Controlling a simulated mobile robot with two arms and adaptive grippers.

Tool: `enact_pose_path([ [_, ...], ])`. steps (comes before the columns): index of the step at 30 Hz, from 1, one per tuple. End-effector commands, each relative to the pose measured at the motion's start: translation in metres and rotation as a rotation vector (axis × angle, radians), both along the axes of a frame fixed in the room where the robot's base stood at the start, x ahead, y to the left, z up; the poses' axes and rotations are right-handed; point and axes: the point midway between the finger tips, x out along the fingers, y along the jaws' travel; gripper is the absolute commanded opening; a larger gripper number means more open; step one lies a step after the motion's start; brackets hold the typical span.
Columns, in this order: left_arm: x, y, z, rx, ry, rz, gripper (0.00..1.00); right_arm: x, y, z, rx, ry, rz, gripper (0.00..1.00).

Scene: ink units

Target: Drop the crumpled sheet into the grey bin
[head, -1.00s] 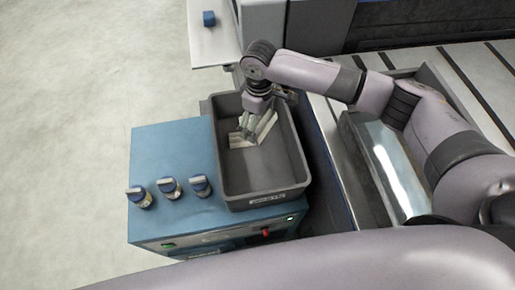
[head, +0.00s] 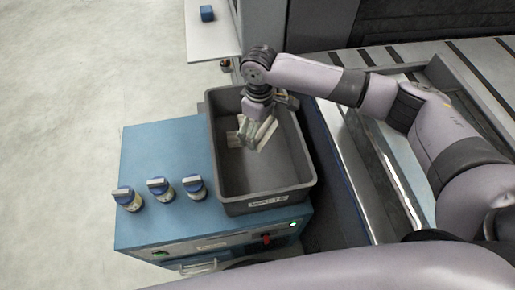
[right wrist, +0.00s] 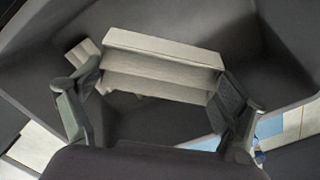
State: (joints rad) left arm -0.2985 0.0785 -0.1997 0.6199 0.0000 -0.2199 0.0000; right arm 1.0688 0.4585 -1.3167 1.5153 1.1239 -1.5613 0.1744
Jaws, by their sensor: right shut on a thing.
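The grey bin (head: 262,178) is an open-topped box with a white label on its front wall, standing on the blue cabinet. My right gripper (head: 257,122) points down inside the bin's opening. It is shut on the crumpled sheet (head: 263,136), an off-white, pleated piece. In the right wrist view, the sheet (right wrist: 160,68) spans between the two fingers of the gripper (right wrist: 158,98), with dark bin walls around it. Another pale piece (right wrist: 84,52) shows by the left finger; I cannot tell whether it belongs to the same sheet. My left gripper is out of view.
A small blue block (head: 207,13) lies on a white surface behind. A grey machine bed with slots lies to the right. Open floor (head: 80,90) is at the left.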

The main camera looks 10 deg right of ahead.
Motion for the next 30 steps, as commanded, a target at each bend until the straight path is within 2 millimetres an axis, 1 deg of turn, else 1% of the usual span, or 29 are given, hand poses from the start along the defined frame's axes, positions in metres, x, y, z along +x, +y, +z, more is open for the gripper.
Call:
enact_pose_path([
  [1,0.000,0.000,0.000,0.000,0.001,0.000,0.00,0.000,0.000,0.000,0.000,0.000,0.000,0.72],
  [2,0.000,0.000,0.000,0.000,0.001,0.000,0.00,0.000,0.000,0.000,0.000,0.000,0.000,0.92],
  [6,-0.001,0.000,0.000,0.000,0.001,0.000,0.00,0.000,0.000,0.000,0.000,0.000,0.000,1.00],
  [13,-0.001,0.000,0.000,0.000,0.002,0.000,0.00,0.000,0.000,0.000,0.000,0.000,0.000,1.00],
  [15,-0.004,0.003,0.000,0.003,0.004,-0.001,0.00,0.000,0.000,0.001,0.000,0.000,0.000,1.00],
  [19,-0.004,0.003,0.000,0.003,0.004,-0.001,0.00,0.000,0.000,0.010,0.000,-0.001,0.000,1.00],
  [23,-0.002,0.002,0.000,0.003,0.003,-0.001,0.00,0.001,0.000,0.032,0.002,-0.002,0.000,1.00],
  [30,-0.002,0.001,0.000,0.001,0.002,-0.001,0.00,0.001,0.000,0.083,0.001,-0.004,0.000,1.00],
])
